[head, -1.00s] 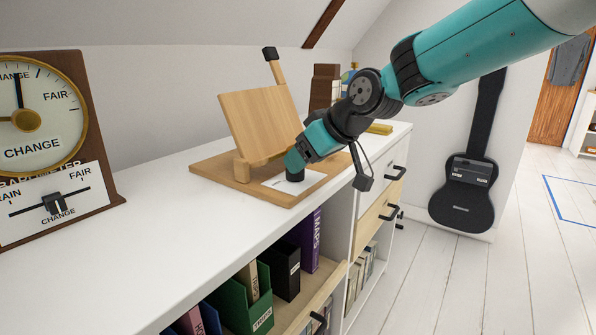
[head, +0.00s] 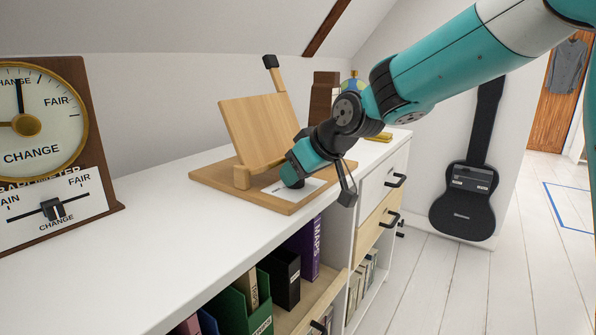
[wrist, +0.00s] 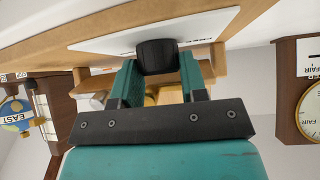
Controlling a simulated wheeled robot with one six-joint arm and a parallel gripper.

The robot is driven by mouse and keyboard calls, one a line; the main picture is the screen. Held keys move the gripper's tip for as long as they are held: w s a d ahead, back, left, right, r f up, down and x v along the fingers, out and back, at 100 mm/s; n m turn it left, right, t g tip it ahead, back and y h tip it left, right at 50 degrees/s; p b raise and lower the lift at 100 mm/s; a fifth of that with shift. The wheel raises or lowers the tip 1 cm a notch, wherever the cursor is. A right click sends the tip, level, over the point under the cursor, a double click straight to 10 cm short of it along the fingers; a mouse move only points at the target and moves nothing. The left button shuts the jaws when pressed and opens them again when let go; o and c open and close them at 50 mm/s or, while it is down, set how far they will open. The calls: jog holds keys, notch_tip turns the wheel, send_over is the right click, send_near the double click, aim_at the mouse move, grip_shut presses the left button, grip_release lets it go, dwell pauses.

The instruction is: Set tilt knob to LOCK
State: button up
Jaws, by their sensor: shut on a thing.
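The wooden stand has a tilted board (head: 258,130) on a flat wooden base (head: 222,178) on the white cabinet top. A white label plate (head: 308,188) lies on its front right; it also shows in the wrist view (wrist: 205,28), with its lettering unreadable. The dark tilt knob (wrist: 157,54) stands at this plate. My gripper (head: 292,180) has come down over the knob from the right. In the wrist view its two teal fingers (wrist: 160,68) are shut on the knob's sides. In the head view my gripper mostly hides the knob, so its setting cannot be told.
A barometer (head: 40,130) with a slider stands at the left. A brown block (head: 322,97), a globe (head: 354,80) and a yellow item (head: 380,137) sit behind my arm. Below are open shelves and black drawer handles (head: 396,181). A guitar case (head: 465,190) leans at right.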

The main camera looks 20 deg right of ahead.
jog(key=shift+a+m+t+h, duration=0.2)
jog(key=shift+m+t+h, duration=0.1)
jog(key=shift+m+h, duration=0.4)
jog(key=shift+d+m+h+p, duration=0.1)
jog(key=shift+m+h+p, duration=0.2)
jog(key=shift+m, duration=0.3)
jog(key=o, duration=0.9)
jog(key=p+v, duration=0.3)
jog(key=v, duration=1.4)
jog(key=shift+s+d+p, duration=0.1)
jog(key=shift+s+p, duration=0.2)
jog(key=shift+p, duration=0.05)
